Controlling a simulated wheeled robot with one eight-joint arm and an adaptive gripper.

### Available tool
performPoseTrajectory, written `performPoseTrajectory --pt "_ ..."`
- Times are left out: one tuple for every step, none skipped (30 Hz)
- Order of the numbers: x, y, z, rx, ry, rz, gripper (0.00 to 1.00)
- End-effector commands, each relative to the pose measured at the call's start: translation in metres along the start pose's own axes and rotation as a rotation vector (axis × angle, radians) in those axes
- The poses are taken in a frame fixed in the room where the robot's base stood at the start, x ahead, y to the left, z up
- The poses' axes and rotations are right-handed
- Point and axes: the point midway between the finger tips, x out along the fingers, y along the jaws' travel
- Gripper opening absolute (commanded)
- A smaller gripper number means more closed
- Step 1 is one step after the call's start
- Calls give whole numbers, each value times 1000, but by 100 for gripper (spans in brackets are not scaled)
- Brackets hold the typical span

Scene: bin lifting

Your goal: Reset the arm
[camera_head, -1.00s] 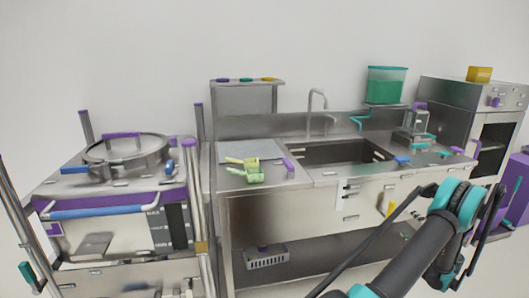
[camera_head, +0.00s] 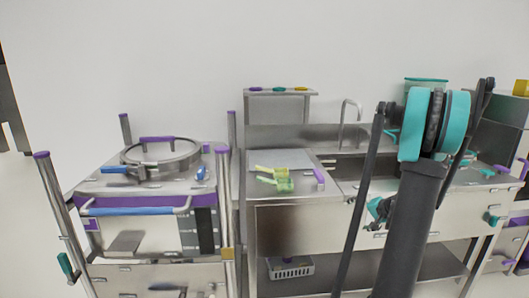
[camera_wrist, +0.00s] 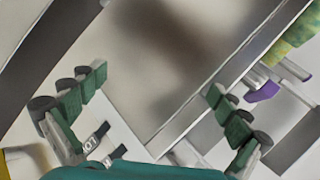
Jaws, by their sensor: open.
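My arm, with its black link and teal joint, rises in front of the counter at the right in the head view. My gripper (camera_wrist: 158,98) shows in the wrist view with its two green-padded fingers wide apart. Nothing is between the fingers. A steel surface lies behind them, and I cannot tell how far off it is. In the head view the gripper cannot be made out clearly behind the arm. The arm hides much of the sink area.
Green scoops (camera_head: 276,182) lie on the steel counter (camera_head: 340,178) beside a purple handle (camera_head: 319,177). A grey basket (camera_head: 290,268) is on the lower shelf. A teal container (camera_head: 426,84) stands behind my arm.

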Motion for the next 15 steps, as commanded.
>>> performPoseTrajectory --pt "-2 -13 23 -37 -24 28 100" --pt "-4 -18 36 -59 -36 47 100" --pt "-7 -24 53 -88 -52 72 100" --pt "-9 -28 65 -110 -63 90 100" --pt "-11 -32 77 -133 -74 108 100" --pt "-15 -36 94 -164 -88 133 100" --pt "-18 -38 106 -187 -98 151 100" --pt "-21 -40 118 -211 -109 170 100" --pt "-26 -41 134 -243 -121 193 100" --pt "-30 -42 146 -267 -130 211 100" --pt "-33 -43 158 -292 -139 228 100" --pt "-39 -43 173 -325 -150 252 100" --pt "-43 -42 185 -350 -158 268 100" --pt "-47 -41 196 -375 -165 285 100" --pt "-53 -39 210 -409 -174 307 100"
